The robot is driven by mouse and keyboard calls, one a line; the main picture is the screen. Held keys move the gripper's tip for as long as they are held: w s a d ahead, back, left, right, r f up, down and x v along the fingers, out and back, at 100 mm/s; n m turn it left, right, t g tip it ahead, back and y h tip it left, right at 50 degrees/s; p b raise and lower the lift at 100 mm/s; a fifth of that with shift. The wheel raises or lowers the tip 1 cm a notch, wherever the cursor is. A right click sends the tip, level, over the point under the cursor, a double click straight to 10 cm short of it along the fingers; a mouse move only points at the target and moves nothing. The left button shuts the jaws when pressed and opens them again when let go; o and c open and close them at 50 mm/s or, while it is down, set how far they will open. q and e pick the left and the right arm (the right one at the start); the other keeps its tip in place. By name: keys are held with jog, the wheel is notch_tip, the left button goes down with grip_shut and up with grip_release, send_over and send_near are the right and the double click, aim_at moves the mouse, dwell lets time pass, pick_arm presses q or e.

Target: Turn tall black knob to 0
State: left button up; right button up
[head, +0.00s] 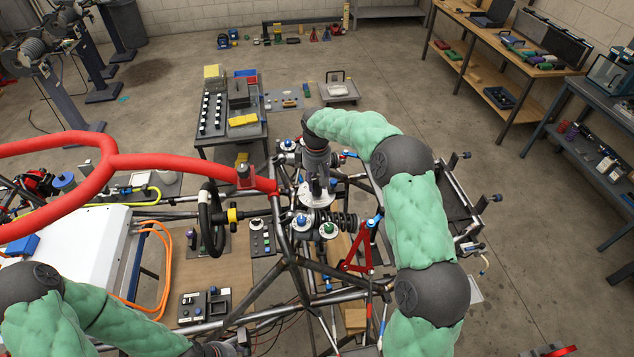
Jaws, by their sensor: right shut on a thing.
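My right gripper (318,197) points down over the chassis and is shut on the tall black knob, which its fingers hide almost wholly. The knob's pointer and scale marks cannot be made out. A blue-topped knob (301,221) and a green-topped knob (328,230) stand on pale round dials just in front of the gripper. My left gripper (222,349) is low at the bottom edge, partly cut off, and its jaws cannot be read.
Black chassis tubes (285,245) surround the knobs. A steering wheel (211,220) and a thick red tube (150,162) lie to the left. A coil-over shock (335,221) sits close at the right of the dials. A small bench (232,133) stands behind.

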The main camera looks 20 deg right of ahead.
aim_at(315, 178)
jog(key=shift+w+r, duration=0.1)
dwell(0.3)
jog(key=o, duration=0.8)
jog(key=shift+o, duration=0.4)
jog(key=shift+a, duration=0.1)
notch_tip(315, 178, up, 12)
